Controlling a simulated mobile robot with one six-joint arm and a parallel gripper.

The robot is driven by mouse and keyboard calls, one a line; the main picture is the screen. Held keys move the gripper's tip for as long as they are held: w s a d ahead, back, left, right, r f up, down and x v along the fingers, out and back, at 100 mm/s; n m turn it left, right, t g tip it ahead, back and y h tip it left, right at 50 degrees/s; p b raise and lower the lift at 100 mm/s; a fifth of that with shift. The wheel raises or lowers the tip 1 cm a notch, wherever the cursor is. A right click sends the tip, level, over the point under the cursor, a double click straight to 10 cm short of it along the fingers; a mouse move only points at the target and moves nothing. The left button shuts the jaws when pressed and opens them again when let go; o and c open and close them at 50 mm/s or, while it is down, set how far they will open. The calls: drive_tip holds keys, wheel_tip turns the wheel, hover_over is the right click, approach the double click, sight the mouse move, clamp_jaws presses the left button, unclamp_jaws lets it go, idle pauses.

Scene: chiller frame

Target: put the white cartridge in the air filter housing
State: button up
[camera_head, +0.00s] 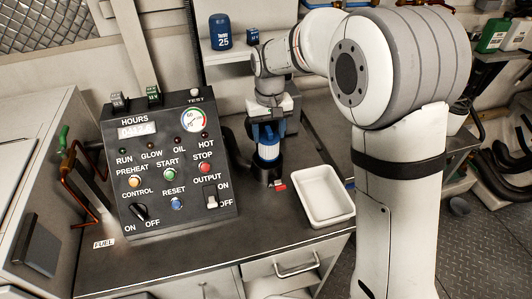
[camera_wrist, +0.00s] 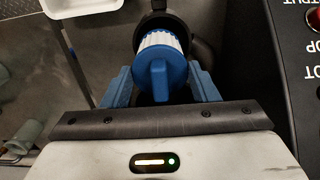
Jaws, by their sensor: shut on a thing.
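The white pleated cartridge (camera_head: 267,150) has a blue cap with a raised blue grip tab, seen close in the wrist view (camera_wrist: 158,68). My gripper (camera_head: 268,130) is above it, pointing down, with its blue fingers (camera_wrist: 162,90) on either side of the tab and shut on it. The cartridge hangs upright over the black, round air filter housing (camera_head: 266,178), whose dark rim and opening show behind it in the wrist view (camera_wrist: 152,22). Most of the white body stands above the housing. Whether its lower end is inside the opening I cannot tell.
A white empty tray (camera_head: 323,195) stands on the bench right of the housing. A small red part (camera_head: 281,187) is at the housing's front. The control panel (camera_head: 168,165) rises close on the left. A blue canister (camera_head: 221,32) is on the shelf behind.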

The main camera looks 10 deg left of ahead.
sight(268, 151)
drive_tip(key=shift+s+a+f+p, duration=0.1)
drive_tip(key=shift+f+p, duration=0.05)
drive_tip(key=shift+f, duration=1.6)
drive_tip(key=shift+s+a+f+p, duration=0.1)
drive_tip(key=shift+f+p, duration=0.05)
drive_tip(key=shift+f, duration=1.6)
drive_tip(key=shift+f, duration=0.25)
drive_tip(key=o, duration=1.3)
drive_tip(key=shift+r, duration=0.1)
drive_tip(key=shift+c, duration=0.2)
